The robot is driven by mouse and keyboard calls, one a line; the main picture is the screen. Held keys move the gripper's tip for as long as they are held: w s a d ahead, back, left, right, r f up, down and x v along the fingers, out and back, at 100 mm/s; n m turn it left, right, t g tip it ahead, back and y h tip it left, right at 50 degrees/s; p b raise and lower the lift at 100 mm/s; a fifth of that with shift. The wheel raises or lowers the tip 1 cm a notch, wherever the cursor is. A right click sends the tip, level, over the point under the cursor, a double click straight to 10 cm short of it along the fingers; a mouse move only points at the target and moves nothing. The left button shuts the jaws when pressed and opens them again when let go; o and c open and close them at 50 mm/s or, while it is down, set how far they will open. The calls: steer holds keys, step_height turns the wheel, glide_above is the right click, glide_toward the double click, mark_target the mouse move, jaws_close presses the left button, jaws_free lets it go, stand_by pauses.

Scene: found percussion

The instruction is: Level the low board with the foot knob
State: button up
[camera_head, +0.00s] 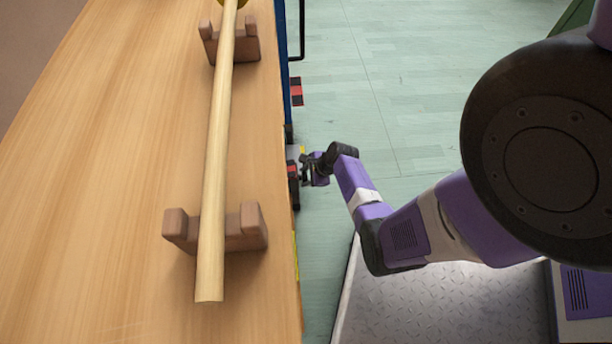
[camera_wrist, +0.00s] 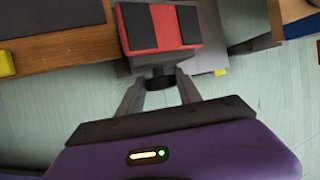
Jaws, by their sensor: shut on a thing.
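My gripper (camera_head: 307,168) is low beside the right edge of the wooden top in the head view. In the wrist view, its two grey fingers (camera_wrist: 160,88) are on either side of a small dark round knob (camera_wrist: 160,82) and shut on it. The knob sits under a red block with dark stripes (camera_wrist: 164,42). In the head view a red and dark part (camera_head: 293,172) shows at the gripper's tips, and the knob cannot be made out there. A wooden board edge (camera_wrist: 60,50) shows in the wrist view; I cannot tell its tilt.
A long pale pole (camera_head: 216,160) rests on two brown cradles (camera_head: 247,228) on the wooden top (camera_head: 100,180). Another red and black block (camera_head: 296,91) sticks out farther along the edge, near a blue upright (camera_head: 281,60).

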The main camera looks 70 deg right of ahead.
steer(key=shift+a+f+h, duration=0.15)
steer(key=shift+a+h, duration=0.1)
steer(key=shift+h, duration=0.15)
steer(key=shift+a+f+n+t+h+b, duration=0.1)
steer(key=shift+f+n+t+h+b, duration=0.1)
steer(key=shift+n+t+h+b, duration=0.25)
steer(key=shift+t+h+b, duration=0.35)
steer(key=shift+h+b, duration=0.15)
steer(key=shift+h, duration=0.15)
steer(key=shift+s+r+h, duration=0.1)
steer(key=shift+h, duration=0.2)
steer(key=o, duration=1.4)
steer(key=shift+c, duration=0.2)
